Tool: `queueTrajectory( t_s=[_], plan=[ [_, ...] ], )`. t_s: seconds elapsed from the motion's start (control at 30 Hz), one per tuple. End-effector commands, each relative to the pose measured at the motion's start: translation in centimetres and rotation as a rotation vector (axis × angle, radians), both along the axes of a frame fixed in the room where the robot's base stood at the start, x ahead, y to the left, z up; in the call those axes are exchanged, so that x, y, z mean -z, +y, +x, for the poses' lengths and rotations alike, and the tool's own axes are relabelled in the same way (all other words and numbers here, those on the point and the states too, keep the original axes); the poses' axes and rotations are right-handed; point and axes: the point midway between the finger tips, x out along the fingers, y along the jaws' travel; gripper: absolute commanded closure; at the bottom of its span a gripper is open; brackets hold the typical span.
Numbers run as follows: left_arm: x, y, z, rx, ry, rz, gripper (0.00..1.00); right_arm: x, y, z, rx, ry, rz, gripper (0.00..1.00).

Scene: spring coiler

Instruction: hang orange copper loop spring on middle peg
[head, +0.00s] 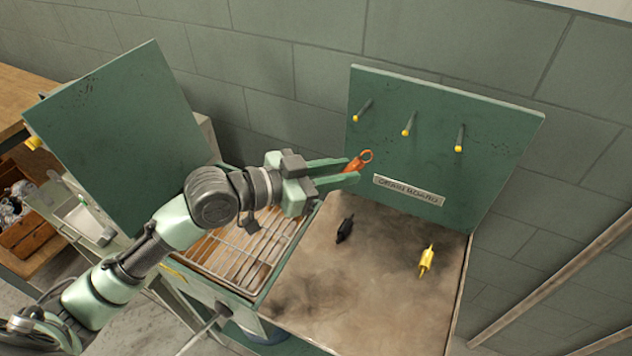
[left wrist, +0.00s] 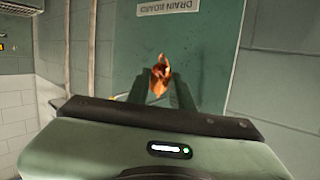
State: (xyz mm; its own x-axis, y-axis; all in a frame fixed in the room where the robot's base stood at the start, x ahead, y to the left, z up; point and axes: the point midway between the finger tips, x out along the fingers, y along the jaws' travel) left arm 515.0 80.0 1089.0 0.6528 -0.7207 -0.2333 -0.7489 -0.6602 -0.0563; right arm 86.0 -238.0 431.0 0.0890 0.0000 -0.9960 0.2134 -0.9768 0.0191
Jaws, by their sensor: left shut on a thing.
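My left gripper (head: 338,173) is shut on the orange copper loop spring (head: 359,160), with the loop end sticking out beyond the fingertips. The spring also shows between the fingers in the left wrist view (left wrist: 160,76). It is in the air in front of the green peg board (head: 400,165), lower than the pegs and apart from them. The middle peg (head: 408,126) has a yellow tip and is bare, up and to the right of the spring. The left peg (head: 362,111) and the right peg (head: 459,139) are also bare. My right gripper is not in view.
A black spring (head: 345,229) and a yellow spring (head: 426,260) lie on the stained worktop (head: 350,300) below the board. A label plate (head: 408,190) is fixed low on the board. A wire rack (head: 235,255) and an upright green lid (head: 120,125) are to the left.

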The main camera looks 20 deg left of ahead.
Motion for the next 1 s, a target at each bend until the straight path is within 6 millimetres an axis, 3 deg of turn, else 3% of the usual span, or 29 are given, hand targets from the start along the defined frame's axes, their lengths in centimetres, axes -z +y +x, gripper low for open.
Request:
queueTrajectory(
  t_s=[0.27,0.5,0.8,1.0],
  plan=[
    [-0.7,-2.7,0.6,-0.014,-0.204,-0.194,1.0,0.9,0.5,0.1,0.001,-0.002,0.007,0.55],
    [-1.6,-4.8,-0.6,-0.017,-0.377,-0.362,1.0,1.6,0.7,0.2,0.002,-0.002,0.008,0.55],
    [-2.7,-6.0,-3.2,-0.007,-0.508,-0.49,1.0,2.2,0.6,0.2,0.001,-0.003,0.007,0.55],
    [-2.7,-6.1,-3.1,-0.006,-0.52,-0.502,1.0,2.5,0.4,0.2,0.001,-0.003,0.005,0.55]
  ],
)
